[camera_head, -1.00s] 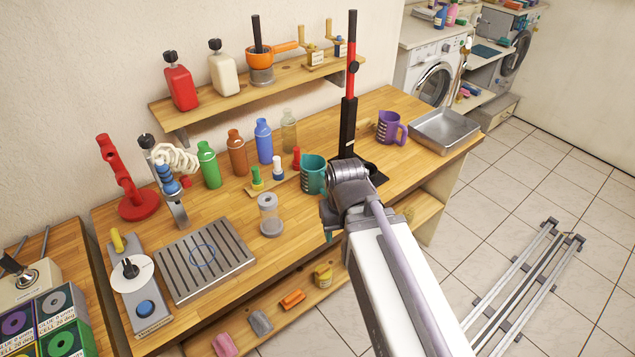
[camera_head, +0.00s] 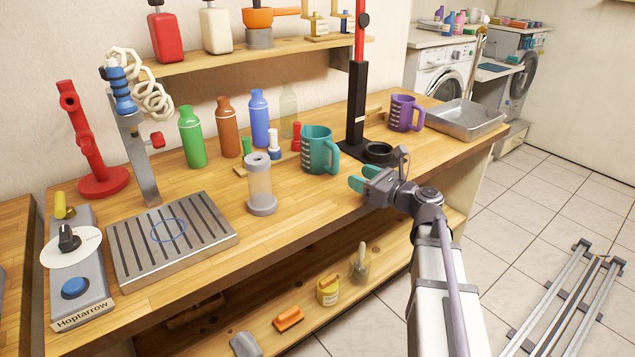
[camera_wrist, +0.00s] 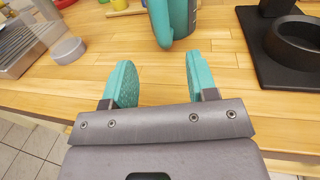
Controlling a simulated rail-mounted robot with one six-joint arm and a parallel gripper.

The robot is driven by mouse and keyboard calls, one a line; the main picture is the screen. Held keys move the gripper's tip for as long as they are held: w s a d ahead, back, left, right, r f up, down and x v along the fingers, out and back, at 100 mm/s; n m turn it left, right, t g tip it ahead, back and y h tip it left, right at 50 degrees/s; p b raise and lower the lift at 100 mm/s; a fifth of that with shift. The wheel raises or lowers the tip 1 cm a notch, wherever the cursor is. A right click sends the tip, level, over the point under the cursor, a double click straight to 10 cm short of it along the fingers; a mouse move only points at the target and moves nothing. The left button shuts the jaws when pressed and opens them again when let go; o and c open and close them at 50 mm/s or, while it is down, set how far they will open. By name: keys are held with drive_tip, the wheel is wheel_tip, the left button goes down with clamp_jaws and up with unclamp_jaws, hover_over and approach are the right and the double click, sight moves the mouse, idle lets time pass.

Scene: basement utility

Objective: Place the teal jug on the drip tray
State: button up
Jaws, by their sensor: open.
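The teal jug (camera_head: 317,152) stands upright on the workbench, its handle turned to the right and toward the front. My gripper (camera_head: 362,178) is open and empty at the bench's front edge, in front of the jug and a little to its right. In the wrist view the jug (camera_wrist: 178,18) shows only in part at the top, just beyond the gap between my two teal fingertips (camera_wrist: 160,75), and is not touched. The drip tray (camera_head: 205,222) is a grooved metal plate with a blue ring mark, at the bench's left front. It bears nothing.
A clear cylinder (camera_head: 261,188) stands between the jug and the drip tray. Several bottles stand behind, including a blue one (camera_head: 260,122). A black stand (camera_head: 357,115) with a ring base and a purple jug (camera_head: 404,113) are to the right. A control box (camera_head: 75,265) is left of the tray.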

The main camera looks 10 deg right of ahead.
sight(330, 169)
drive_tip(key=shift+d+r, duration=0.15)
drive_tip(key=shift+w+r, duration=0.1)
drive_tip(key=shift+w, duration=0.05)
drive_tip(key=x, duration=1.1)
drive_tip(key=shift+r+p, duration=0.15)
drive_tip(key=shift+p, duration=0.2)
drive_tip(key=shift+s, duration=0.2)
clamp_jaws()
